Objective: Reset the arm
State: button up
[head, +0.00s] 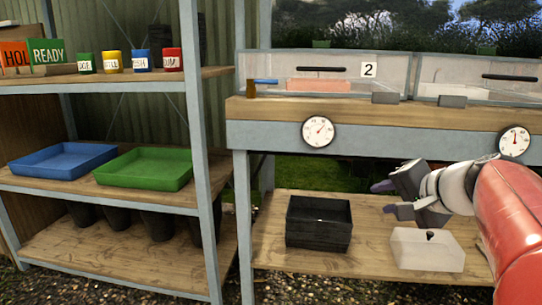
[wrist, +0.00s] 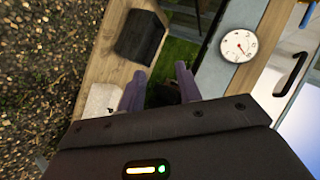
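My gripper (head: 383,201) is in front of the right-hand bench, below its front rail and above the lower shelf. Its two purple-grey fingers point left and stand apart with nothing held between them. In the wrist view the open fingers (wrist: 159,82) also show, with a gap between their tips. My red arm reaches in from the right edge of the head view.
A black crate (head: 318,224) and a white container (head: 428,252) stand on the lower shelf (head: 365,262) near my gripper. A round dial (head: 318,131) is on the bench rail above. Blue (head: 62,161) and green (head: 145,170) trays sit on the left rack.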

jog(key=s+a+f+n+g+h, duration=0.25)
jog(key=s+a+f+n, duration=0.3)
jog(key=s+f, duration=0.3)
jog(key=s+a+f+n+g+h, duration=0.1)
jog(key=s+a+f+n+g, duration=0.25)
jog(key=s+a+f, duration=0.4)
notch_tip(320, 180, up, 13)
jog(key=s+d+n+p, duration=0.1)
jog(key=s+p, duration=0.1)
jog(key=p, duration=1.1)
jog(key=shift+d+t, duration=0.25)
jog(key=shift+t, duration=0.05)
